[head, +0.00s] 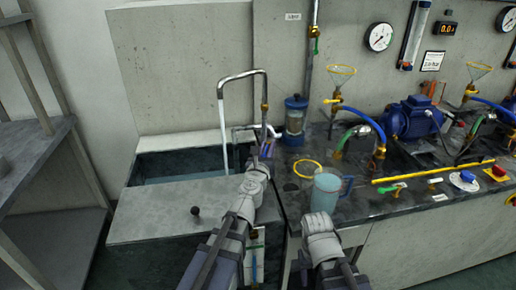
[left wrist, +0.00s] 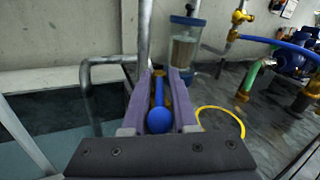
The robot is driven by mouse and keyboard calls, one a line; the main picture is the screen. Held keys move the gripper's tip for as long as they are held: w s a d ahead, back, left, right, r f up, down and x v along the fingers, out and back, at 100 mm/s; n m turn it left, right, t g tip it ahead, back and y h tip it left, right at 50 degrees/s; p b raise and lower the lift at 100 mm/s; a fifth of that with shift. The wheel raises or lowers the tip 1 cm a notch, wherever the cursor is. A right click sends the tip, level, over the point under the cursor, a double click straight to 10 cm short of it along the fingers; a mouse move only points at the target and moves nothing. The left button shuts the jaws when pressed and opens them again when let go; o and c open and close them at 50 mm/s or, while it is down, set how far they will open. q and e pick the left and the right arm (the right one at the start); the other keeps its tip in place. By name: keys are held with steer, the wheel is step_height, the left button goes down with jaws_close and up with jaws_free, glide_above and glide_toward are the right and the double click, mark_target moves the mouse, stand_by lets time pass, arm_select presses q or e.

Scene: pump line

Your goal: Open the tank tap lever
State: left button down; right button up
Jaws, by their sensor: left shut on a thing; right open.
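The tap lever (left wrist: 162,95) is blue with a round knob at its near end. In the left wrist view it lies lengthwise between the two fingers of my left gripper (left wrist: 159,75), with brass at its far end. In the head view my left gripper (head: 266,149) is shut on the lever beside the upright pipe at the basin's right edge. The bent spout pipe (head: 243,73) arches over the basin, and a pale stream (head: 224,130) drops from it. My right gripper (head: 321,212) is open near the clear blue jug (head: 326,193); its fingertips are hard to make out.
The basin (head: 165,172) lies left of the dark counter (head: 385,208). A yellow ring (head: 306,169) and a blue-capped canister (head: 295,118) are close to the right of my left gripper. A blue pump (head: 410,118) and hoses crowd the counter further right. A shelf stands far left.

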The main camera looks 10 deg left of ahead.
arm_select(q)
steer(key=shift+w+d+n+g+y, duration=0.15)
steer(key=shift+n+g+y, duration=0.1)
steer(key=shift+n+y, duration=0.75)
steer(key=shift+s+d+n+g+y, duration=0.15)
steer(key=shift+n+y, duration=0.4)
steer(key=shift+y, duration=0.85)
steer(key=shift+w+d+n+g+y, duration=0.15)
steer(key=shift+n+g+y, duration=0.15)
steer(key=shift+n+y, duration=0.7)
steer(key=shift+y, duration=0.5)
steer(key=c, duration=0.9)
jaws_free()
steer(key=shift+a, duration=0.1)
